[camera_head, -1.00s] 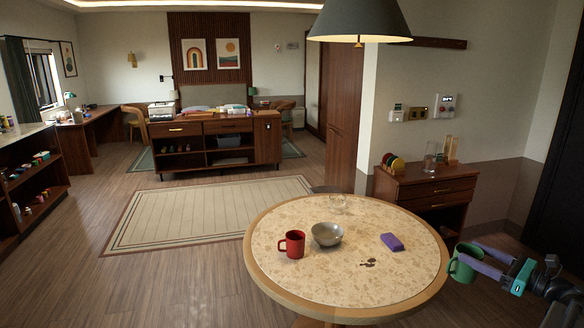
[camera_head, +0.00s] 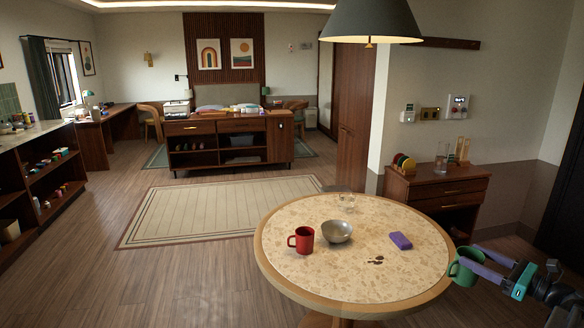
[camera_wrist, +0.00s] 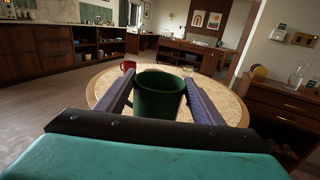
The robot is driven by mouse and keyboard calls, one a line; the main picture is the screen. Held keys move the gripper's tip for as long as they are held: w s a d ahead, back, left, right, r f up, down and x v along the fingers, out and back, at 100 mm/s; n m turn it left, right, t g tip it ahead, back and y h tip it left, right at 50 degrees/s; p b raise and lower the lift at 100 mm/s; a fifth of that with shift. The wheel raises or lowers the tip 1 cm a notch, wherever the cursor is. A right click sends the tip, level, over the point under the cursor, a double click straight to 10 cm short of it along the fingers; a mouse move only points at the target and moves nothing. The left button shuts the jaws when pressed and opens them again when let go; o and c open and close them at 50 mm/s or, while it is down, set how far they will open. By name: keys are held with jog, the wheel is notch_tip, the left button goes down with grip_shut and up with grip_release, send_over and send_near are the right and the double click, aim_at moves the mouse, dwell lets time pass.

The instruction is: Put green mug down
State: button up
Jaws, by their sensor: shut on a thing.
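The green mug (camera_head: 464,267) is held upright in my gripper (camera_head: 470,262), just beyond the right edge of the round table. In the wrist view the mug (camera_wrist: 158,95) sits between the two purple-grey fingers, which are shut on it. The round speckled table (camera_head: 330,270) has a wooden rim. In the wrist view the table (camera_wrist: 232,108) lies behind the mug, and the mug hides part of it.
On the table stand a red mug (camera_head: 302,240), a grey bowl (camera_head: 337,232), a clear glass (camera_head: 346,202) and a purple block (camera_head: 400,240). The front of the tabletop is clear. A lamp (camera_head: 372,22) hangs above.

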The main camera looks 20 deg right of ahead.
jog(key=w+a+f+n+g+y, duration=0.1)
jog(key=w+a+f+n+y, duration=0.15)
jog(key=w+a, duration=0.75)
jog(key=w+a+f+n+g+y, duration=0.1)
jog(key=w+a+f+g+y, duration=0.15)
jog(key=a, duration=1.55)
jog(key=w+a+f+n+g+y, duration=0.1)
jog(key=w+a+f+n+y, duration=0.15)
jog(key=w+a, duration=0.75)
jog(key=s+a+f+g, duration=0.1)
jog(key=s+a+f, duration=0.1)
jog(key=a, duration=0.7)
jog(key=s+a+f+g, duration=0.1)
jog(key=s+a, duration=0.2)
jog(key=a, duration=0.5)
notch_tip(320, 180, down, 9)
jog(key=b, duration=1)
jog(key=shift+f+n+y, duration=0.15)
jog(key=shift+n+y, duration=0.25)
jog(key=shift+y, duration=0.05)
jog(key=shift+a, duration=0.1)
notch_tip(320, 180, up, 8)
jog(key=p, duration=0.7)
jog(key=shift+f+p, duration=0.15)
jog(key=shift+p, duration=0.2)
jog(key=shift+a, duration=0.1)
